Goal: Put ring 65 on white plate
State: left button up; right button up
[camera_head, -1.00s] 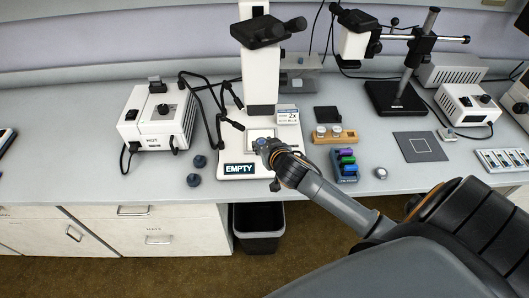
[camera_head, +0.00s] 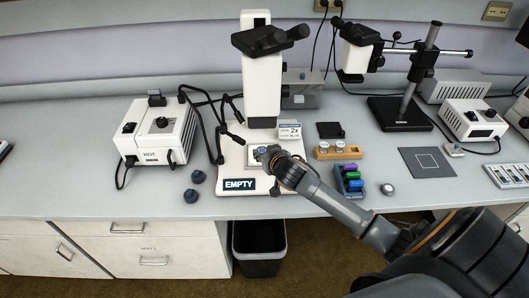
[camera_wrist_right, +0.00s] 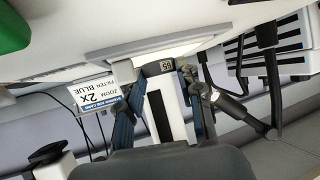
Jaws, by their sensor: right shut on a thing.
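Ring 65, a pale ring with a dark "65" label (camera_wrist_right: 166,66), is between the fingers of my right gripper (camera_wrist_right: 160,78) in the right wrist view. The gripper is shut on it. The white plate (camera_wrist_right: 158,45) is a bright panel close to the ring in that view; I cannot tell whether they touch. In the head view my right gripper (camera_head: 268,153) is over the microscope's base, at the white plate (camera_head: 254,152), and covers part of it. The ring is not clear there. My left gripper is not in view.
The microscope column (camera_head: 262,85) rises behind the plate. An "EMPTY" sign (camera_head: 239,184) is in front, a 2x filter card (camera_head: 289,131) behind right. Gooseneck lamps (camera_head: 220,135) stand left. A rack of coloured pieces (camera_head: 349,180) and a wooden holder (camera_head: 338,150) stand right.

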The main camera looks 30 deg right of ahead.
jog(key=shift+f, duration=0.2)
dwell(0.6)
jog(key=o, duration=1.2)
jog(key=shift+r, duration=0.1)
jog(key=shift+r+p, duration=1.6)
jog(key=shift+p, duration=0.4)
